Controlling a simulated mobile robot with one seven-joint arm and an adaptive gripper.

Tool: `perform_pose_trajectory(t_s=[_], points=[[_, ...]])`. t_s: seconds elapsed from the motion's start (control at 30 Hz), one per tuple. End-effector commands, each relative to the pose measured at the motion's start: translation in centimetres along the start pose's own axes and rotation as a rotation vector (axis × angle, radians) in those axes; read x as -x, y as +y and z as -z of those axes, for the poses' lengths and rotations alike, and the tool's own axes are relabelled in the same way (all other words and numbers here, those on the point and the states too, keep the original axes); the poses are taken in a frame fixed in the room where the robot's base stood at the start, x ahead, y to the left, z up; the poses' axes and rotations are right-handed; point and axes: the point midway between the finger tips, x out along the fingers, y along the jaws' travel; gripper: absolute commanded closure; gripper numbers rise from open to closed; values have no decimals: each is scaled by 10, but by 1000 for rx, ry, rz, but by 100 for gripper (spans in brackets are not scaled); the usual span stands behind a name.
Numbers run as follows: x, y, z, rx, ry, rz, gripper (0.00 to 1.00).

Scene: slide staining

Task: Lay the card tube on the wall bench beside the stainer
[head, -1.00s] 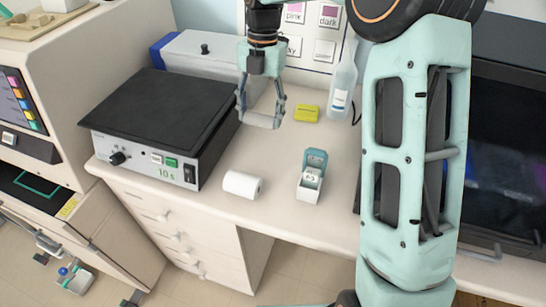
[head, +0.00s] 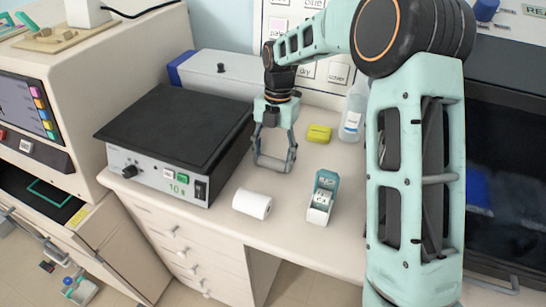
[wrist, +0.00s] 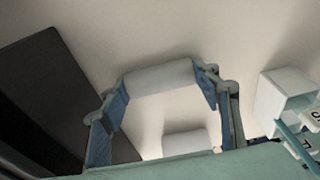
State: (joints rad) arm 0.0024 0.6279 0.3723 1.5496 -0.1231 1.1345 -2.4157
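My gripper (head: 273,156) hangs over the wall bench (head: 285,218), in front of the blue-ended box. A short pale grey cylinder, which looks like the card tube (head: 273,165), spans the gap between its fingertips. In the wrist view the tube (wrist: 160,76) lies crosswise between the two blue-grey fingers (wrist: 162,90). It is close above the bench; whether it touches cannot be told. The black-topped unit marked 10 s (head: 180,130) stands left of the gripper; I cannot tell whether it or the machine with coloured buttons (head: 35,110) is the stainer.
A white roll (head: 252,204) lies near the bench's front edge and shows in the wrist view (wrist: 187,141). A small open box (head: 322,198), a yellow block (head: 319,133) and a clear bottle (head: 352,120) stand to the right. Bare bench lies around the gripper.

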Motion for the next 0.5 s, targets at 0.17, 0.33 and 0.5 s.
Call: perform_pose_trajectory(t_s=[0.17,0.33,0.5], points=[[0,0,0,0,0,0,25],[0,0,0,0,0,0,25],[4,0,1,0,0,0,25]])
